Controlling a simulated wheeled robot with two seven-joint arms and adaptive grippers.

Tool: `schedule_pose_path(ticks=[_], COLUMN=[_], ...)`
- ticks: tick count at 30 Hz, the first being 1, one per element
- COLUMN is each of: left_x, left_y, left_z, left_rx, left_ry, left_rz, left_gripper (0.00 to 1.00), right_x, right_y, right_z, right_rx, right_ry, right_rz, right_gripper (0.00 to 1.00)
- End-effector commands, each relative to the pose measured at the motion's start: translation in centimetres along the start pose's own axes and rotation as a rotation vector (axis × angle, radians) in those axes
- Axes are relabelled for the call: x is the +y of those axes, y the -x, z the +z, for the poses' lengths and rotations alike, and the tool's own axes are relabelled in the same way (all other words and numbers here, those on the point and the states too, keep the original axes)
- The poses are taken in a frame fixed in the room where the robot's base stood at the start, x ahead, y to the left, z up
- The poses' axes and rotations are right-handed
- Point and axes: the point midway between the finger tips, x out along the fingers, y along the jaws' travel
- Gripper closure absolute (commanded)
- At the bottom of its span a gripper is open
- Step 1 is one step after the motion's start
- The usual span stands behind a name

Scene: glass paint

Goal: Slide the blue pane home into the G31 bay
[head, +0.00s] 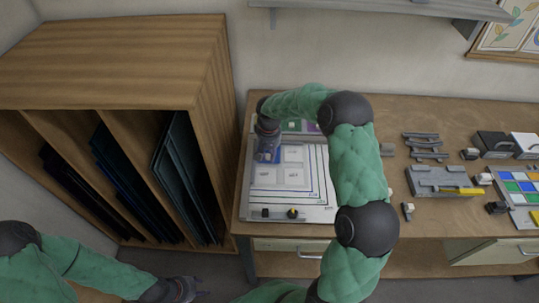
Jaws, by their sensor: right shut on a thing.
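My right gripper (267,152) points down over the left part of the white layout board (318,212) on the bench. It is shut on a small bluish piece, which I take to be the blue pane (277,156); it is mostly hidden by the fingers. Pale rectangular bays (293,176) lie beside and in front of it. Their labels are too small to read, so I cannot tell which is G31 or whether the pane touches its edges. My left gripper (196,291) hangs low at the bottom, away from the bench; its jaws are unclear.
A wooden rack (215,110) with dark sheets stands left of the bench. Green and purple pieces (312,127) lie at the board's back edge. A grey fixture (440,180), tools and a tray of coloured squares (520,187) occupy the right. A shelf (390,7) hangs above.

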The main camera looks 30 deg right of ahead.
Motion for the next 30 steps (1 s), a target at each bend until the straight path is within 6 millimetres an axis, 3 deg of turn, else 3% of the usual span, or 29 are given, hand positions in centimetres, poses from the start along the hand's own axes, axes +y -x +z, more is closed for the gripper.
schedule_pose_path(ticks=[30], left_x=[-0.01], left_y=[-0.03], left_z=[0.0], left_rx=[0.0], left_ry=[0.0], left_rz=[0.0], left_gripper=[0.6], right_x=[-0.54], right_y=[0.09], right_z=[-0.83], right_rx=[0.004], right_ry=[-0.001], right_rz=[-0.001], right_gripper=[1.0])
